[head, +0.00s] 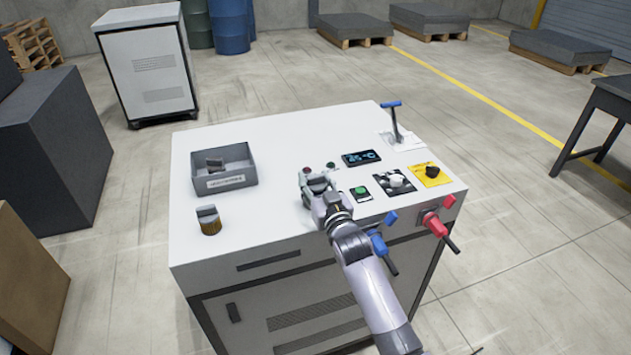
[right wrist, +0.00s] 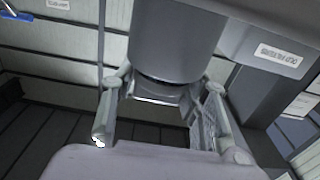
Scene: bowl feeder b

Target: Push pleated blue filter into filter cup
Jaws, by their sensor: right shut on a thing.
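My right gripper (head: 318,183) is low over the middle of the white cabinet top (head: 275,130). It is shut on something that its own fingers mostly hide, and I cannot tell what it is. In the right wrist view its two fingers (right wrist: 170,145) show on either side of a grey cylindrical body (right wrist: 178,40). I cannot make out a pleated blue filter or the filter cup. My left gripper is not in view.
A grey labelled bin (head: 222,182) with a small dark piece inside stands at the back left. Right of my gripper are a display (head: 361,158), a green button (head: 361,191), knobs and a blue-handled lever (head: 393,120). Blue and red valve handles (head: 434,222) stick out in front.

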